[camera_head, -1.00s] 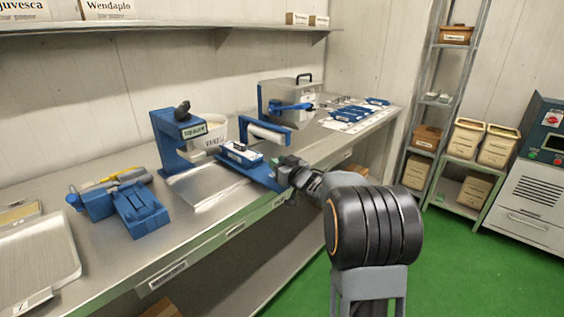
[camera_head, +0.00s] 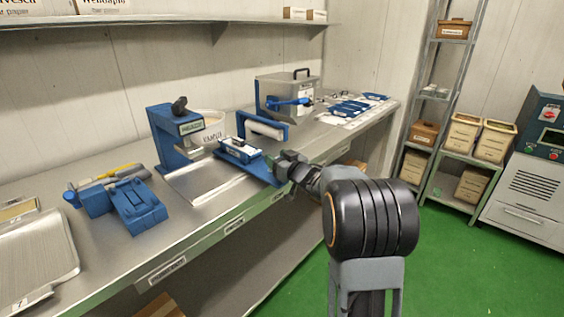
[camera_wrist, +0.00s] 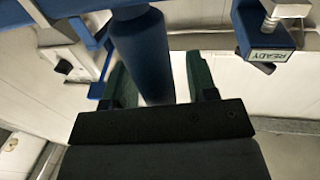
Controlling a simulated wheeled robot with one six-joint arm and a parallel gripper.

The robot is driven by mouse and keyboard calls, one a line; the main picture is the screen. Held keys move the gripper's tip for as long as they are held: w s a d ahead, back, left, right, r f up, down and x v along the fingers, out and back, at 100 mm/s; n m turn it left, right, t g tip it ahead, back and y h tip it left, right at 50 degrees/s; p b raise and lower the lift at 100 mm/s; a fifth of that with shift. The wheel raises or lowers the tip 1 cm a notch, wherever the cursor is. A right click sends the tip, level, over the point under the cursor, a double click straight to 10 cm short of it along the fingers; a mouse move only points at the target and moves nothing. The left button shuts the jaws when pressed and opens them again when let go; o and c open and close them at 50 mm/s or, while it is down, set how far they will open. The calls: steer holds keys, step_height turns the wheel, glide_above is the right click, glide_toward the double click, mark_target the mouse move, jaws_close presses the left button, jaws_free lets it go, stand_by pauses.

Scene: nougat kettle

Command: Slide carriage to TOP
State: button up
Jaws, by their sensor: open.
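The blue carriage (camera_head: 240,151) with a white top sits on a blue base on the bench, in front of a blue arch with a white roller (camera_head: 262,126). My gripper (camera_head: 272,163) is at the right end of that base, near the bench's front edge. In the wrist view my gripper (camera_wrist: 160,88) is open, with a dark green finger on each side. A blue cylindrical bar (camera_wrist: 143,55) runs between the fingers, with a gap visible on its right. Which part of the device this bar belongs to, and any TOP mark, I cannot tell.
A blue device (camera_head: 138,205) lies further left. A metal box (camera_head: 290,92) stands behind right.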

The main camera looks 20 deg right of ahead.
steer(key=v, duration=1.3)
steer(key=shift+s+p, duration=0.3)
steer(key=shift+s, duration=0.1)
steer(key=shift+f, duration=0.1)
steer(key=s+d+f+m+g+h+p, duration=0.1)
steer(key=s+d+f+m+g+h, duration=0.35)
steer(key=d+f+g+h, duration=0.3)
steer(key=s+a+m+g+h+p, duration=0.1)
steer(key=s+a+g+h+p, duration=0.1)
steer(key=s+a+g+p, duration=0.15)
steer(key=s+a+r+n+g+y+p, duration=0.1)
steer(key=s+a+r+p, duration=0.3)
steer(key=a, duration=0.5)
steer(key=s+a+r+n+g+y+p, duration=0.1)
steer(key=s+a+r+n+y+p, duration=0.1)
steer(key=s+a+r+y+p, duration=0.2)
steer(key=s+a+r, duration=0.3)
steer(key=a, duration=0.3)
steer(key=shift+r+g, duration=0.25)
steer(key=shift+g, duration=0.15)
